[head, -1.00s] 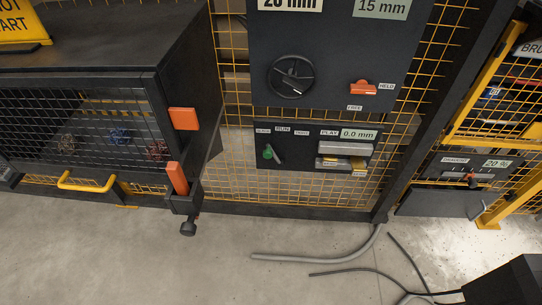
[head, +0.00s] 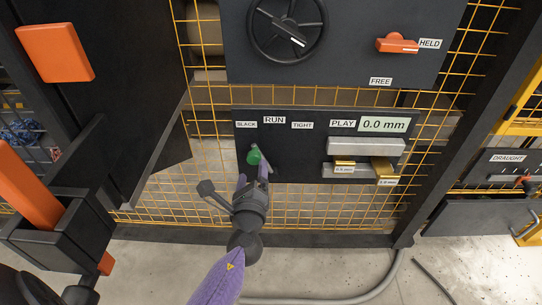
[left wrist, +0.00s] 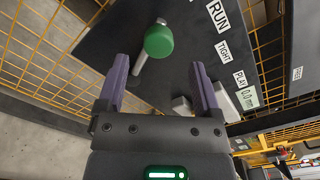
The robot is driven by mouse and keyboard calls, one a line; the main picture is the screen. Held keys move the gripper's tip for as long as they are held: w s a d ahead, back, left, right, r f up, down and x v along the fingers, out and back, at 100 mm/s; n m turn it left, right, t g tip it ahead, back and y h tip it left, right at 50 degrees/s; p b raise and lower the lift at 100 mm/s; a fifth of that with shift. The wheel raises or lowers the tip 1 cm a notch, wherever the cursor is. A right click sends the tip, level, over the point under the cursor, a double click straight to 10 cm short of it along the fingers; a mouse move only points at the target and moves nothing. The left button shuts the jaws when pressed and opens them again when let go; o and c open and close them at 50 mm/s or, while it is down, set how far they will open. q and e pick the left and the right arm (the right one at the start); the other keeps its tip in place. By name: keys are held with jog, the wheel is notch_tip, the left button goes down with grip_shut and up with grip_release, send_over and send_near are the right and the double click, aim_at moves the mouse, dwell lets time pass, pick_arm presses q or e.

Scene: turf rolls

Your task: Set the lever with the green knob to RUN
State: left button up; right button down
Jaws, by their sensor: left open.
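The green knob (head: 254,156) sits on a short grey lever on a dark panel (head: 215,98), below the labels SLACK (head: 246,124), RUN (head: 274,120) and TIGHT (head: 302,125). The lever leans left, with its knob under SLACK. My left gripper (head: 252,178) is open in front of the lever, its purple fingers just below the knob in the head view. In the left wrist view, the knob (left wrist: 159,40) shows between and beyond the open fingers (left wrist: 160,66), with no clear contact. The lever's lower part is partly hidden in the head view. My right gripper is out of view.
A PLAY readout (head: 383,124) shows 0.0 mm, above grey bars and brass blocks (head: 386,171). A black handwheel (head: 287,28) and an orange HELD/FREE handle (head: 397,43) are above. A dark cabinet with orange parts (head: 55,52) stands close at left. Yellow mesh surrounds the panel.

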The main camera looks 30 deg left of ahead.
aim_at(253, 161)
pick_arm(q)
jog(key=b+x, duration=0.1)
jog(key=x, duration=0.5)
jog(key=shift+w+a+f+b, duration=0.15)
jog(key=shift+w+a+b, duration=0.1)
jog(key=shift+b, duration=0.15)
jog(key=shift+w+a, duration=0.2)
jog(key=shift+w, duration=0.2)
grip_shut()
